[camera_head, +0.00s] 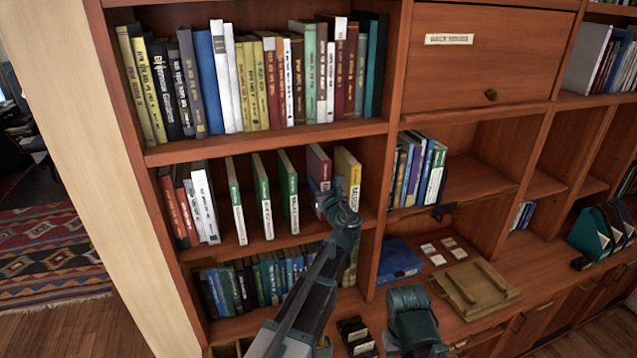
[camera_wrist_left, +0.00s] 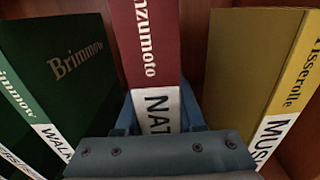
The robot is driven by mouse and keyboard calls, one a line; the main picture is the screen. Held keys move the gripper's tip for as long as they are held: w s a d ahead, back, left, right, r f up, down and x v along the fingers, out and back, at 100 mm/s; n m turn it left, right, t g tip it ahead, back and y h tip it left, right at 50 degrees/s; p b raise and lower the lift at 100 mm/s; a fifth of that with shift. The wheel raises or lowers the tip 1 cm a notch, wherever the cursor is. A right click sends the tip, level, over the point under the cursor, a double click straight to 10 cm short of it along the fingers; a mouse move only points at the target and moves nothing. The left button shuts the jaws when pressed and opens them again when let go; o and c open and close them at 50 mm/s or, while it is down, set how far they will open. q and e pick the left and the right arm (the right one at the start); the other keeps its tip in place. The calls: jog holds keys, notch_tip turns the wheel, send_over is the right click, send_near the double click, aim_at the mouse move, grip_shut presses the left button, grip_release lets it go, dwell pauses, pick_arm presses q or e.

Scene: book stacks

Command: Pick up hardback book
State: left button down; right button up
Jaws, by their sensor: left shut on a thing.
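A red hardback book (camera_head: 318,165) with a white lower spine stands upright on the middle shelf. My left gripper (camera_head: 322,188) is shut on this red book. In the left wrist view the red book (camera_wrist_left: 147,45) shows between the blue fingers, with "nzumoto" on its spine and "NAT" on the white band. The gripper body hides the bottom of its spine. A yellow book (camera_head: 346,168) stands close on the right, and a green book (camera_head: 288,180) stands apart on the left.
The upper shelf (camera_head: 270,138) is full of books. More green books (camera_head: 262,195) stand spaced on the middle shelf. A row of dark books (camera_head: 255,280) fills the shelf below. A blue box (camera_head: 398,260) and a wooden tray (camera_head: 474,290) lie on the counter to the right.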

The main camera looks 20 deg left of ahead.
pick_arm(q)
jog(key=r+p+v, duration=0.1)
jog(key=r+v, duration=0.1)
jog(key=v, duration=1.4)
jog(key=shift+s+a, duration=0.3)
jog(key=shift+a, duration=0.1)
pick_arm(e)
notch_tip(320, 180, up, 2)
